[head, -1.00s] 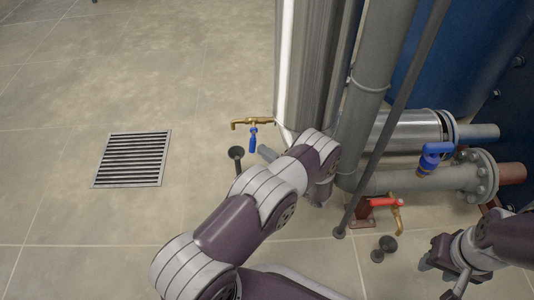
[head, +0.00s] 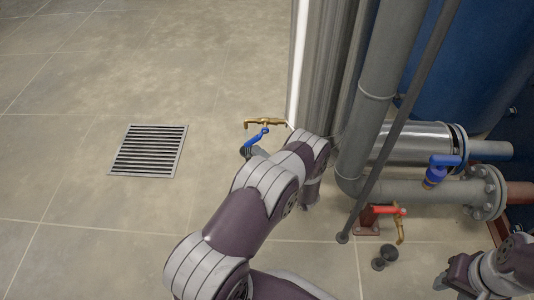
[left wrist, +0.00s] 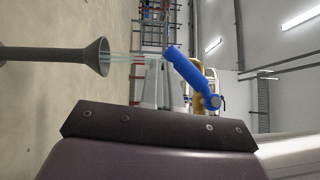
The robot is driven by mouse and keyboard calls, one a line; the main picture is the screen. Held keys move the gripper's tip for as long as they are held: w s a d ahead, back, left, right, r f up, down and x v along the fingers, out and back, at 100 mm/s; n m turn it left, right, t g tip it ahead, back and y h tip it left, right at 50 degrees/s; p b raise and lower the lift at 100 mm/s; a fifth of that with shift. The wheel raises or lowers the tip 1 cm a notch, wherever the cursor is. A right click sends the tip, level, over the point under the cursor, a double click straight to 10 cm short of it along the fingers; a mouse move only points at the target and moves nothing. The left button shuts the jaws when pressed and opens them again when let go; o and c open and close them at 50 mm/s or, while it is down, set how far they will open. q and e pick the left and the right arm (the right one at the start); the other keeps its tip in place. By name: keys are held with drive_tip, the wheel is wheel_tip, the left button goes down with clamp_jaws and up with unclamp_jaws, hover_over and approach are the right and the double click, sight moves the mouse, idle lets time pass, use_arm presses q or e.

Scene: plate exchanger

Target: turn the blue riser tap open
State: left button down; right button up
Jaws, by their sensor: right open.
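The blue tap handle (head: 256,137) sits on a brass tap (head: 264,122) beside the tall steel column. It slants to the lower left. The left wrist view also shows the blue handle (left wrist: 190,77), at a slant, with the brass body partly behind it. My left gripper (head: 257,152) is just below the handle, mostly hidden by my arm; whether it touches cannot be told. Its dark edge fills the bottom of the left wrist view (left wrist: 160,130). Pale streaks like water run from a dark funnel (left wrist: 98,57) towards the tap. My right gripper (head: 460,280) is open, at the lower right.
A red-handled tap (head: 383,210) stands by the pipes above a black funnel (head: 385,256). Another blue-handled valve (head: 438,168) is on the right. Grey pipes (head: 378,80) and a blue tank (head: 445,75) crowd the right. A grate (head: 149,150) lies in clear floor.

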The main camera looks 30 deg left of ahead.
sight(244, 146)
use_arm(q)
drive_tip(key=shift+s+a+r+m+y, duration=0.2)
drive_tip(key=shift+s+a+m+y, duration=0.1)
drive_tip(key=shift+a+m+y, duration=0.3)
drive_tip(key=shift+m+t+y, duration=0.4)
drive_tip(key=shift+m, duration=0.2)
drive_tip(key=shift+s+a+r+p, duration=0.45)
drive_tip(key=shift+s+a+r, duration=0.05)
drive_tip(key=shift+a+r, duration=0.25)
drive_tip(key=shift+s+a+r+p, duration=0.4)
drive_tip(key=shift+s+a+r, duration=0.05)
drive_tip(key=shift+a+r, duration=0.3)
drive_tip(key=shift+r, duration=0.1)
